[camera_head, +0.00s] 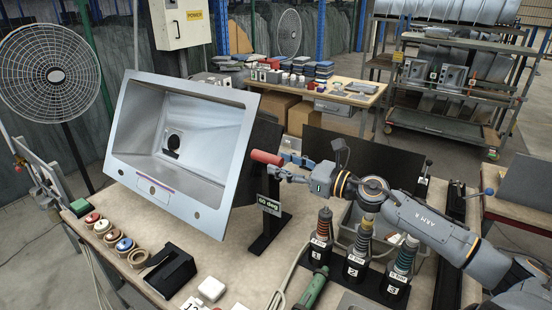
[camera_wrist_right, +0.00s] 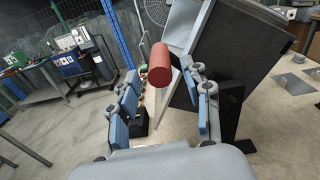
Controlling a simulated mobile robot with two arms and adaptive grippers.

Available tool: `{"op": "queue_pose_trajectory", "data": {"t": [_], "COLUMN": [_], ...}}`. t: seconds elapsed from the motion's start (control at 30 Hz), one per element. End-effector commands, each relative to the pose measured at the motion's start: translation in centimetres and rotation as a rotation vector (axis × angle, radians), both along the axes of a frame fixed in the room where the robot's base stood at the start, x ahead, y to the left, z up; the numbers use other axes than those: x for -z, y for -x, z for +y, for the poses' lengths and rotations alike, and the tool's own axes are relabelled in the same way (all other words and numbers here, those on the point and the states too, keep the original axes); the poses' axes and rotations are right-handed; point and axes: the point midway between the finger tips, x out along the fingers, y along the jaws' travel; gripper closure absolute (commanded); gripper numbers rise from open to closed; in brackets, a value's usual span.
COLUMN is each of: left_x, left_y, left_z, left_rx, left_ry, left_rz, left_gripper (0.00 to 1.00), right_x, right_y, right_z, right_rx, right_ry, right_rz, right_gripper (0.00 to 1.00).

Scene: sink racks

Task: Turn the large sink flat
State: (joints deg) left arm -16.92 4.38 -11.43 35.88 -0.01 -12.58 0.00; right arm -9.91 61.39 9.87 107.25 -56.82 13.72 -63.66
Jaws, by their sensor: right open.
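The large sink (camera_head: 180,140) is a grey metal basin, held tilted up on a stand with its open side facing left and toward me. Its drain hole shows in the basin. A red handle (camera_head: 267,158) sticks out at its right edge, beside the stand's "60 deg" label (camera_head: 269,204). My right gripper (camera_head: 285,167) is open close to the red handle. In the right wrist view the red handle (camera_wrist_right: 159,64) lies ahead, between and beyond the blue-padded fingers (camera_wrist_right: 160,105). I cannot tell whether they touch it. The left gripper is not in view.
Numbered tools (camera_head: 357,255) stand in black holders below my right arm. Tape rolls (camera_head: 114,238) and a black dispenser (camera_head: 168,270) lie at the front left. A dark panel (camera_head: 345,155) stands behind the gripper. Bare bench shows around the stand.

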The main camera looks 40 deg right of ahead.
Motion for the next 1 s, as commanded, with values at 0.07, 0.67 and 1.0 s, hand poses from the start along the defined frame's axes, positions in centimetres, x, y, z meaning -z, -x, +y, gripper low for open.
{"op": "queue_pose_trajectory", "data": {"t": [0.07, 0.67, 1.0], "left_x": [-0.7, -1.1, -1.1], "left_y": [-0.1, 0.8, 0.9], "left_z": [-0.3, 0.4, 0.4], "left_rx": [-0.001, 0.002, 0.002], "left_ry": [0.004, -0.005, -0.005], "left_rz": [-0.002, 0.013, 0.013], "left_gripper": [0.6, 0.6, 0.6], "right_x": [-0.3, 0.1, 0.0], "right_y": [-0.8, -2.4, -2.3], "right_z": [0.2, 1.0, 1.0], "right_rx": [0.002, 0.0, 0.0], "right_ry": [-0.002, -0.001, -0.001], "right_rz": [-0.003, 0.0, 0.0], "right_gripper": [0.51, 0.51, 1.0]}}
